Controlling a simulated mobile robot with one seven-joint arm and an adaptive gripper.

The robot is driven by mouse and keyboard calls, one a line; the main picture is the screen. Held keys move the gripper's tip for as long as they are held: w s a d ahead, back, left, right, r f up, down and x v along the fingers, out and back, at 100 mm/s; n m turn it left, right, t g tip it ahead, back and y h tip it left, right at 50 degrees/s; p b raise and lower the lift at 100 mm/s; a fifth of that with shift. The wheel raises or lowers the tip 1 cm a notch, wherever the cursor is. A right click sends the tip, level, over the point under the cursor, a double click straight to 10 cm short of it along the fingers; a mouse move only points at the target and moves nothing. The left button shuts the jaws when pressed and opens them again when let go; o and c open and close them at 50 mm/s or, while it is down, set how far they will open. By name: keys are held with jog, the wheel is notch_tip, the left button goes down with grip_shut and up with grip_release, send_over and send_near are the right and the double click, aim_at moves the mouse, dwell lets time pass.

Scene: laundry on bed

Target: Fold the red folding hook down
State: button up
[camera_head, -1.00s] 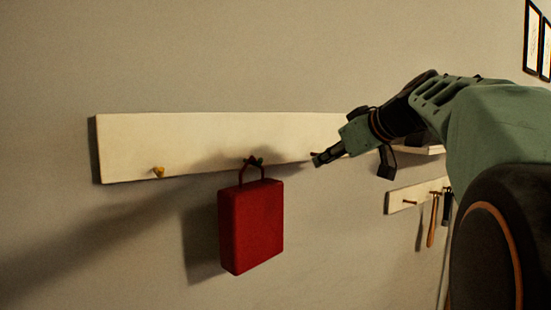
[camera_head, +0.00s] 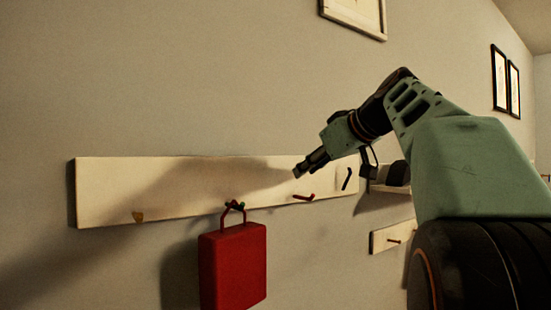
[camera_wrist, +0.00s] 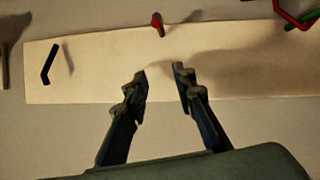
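The red folding hook (camera_head: 303,197) sticks out from the white wall board (camera_head: 180,185), right of the hanging red bag. In the wrist view the red hook (camera_wrist: 157,22) shows at the top, beyond my fingertips. My gripper (camera_head: 298,174) is just above the hook in the head view, apart from it as far as I can tell. In the wrist view my gripper (camera_wrist: 160,72) has its two fingers spread, with only the bare board between them.
The red bag (camera_head: 233,265) hangs by its handle left of the red hook. A black hook (camera_head: 347,179) is to the right, and a yellow hook (camera_head: 138,217) is at the far left. A shelf (camera_head: 390,188) and a lower hook rail (camera_head: 400,235) are farther right.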

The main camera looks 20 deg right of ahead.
jog(key=shift+r, duration=1.15)
jog(key=shift+r, duration=0.1)
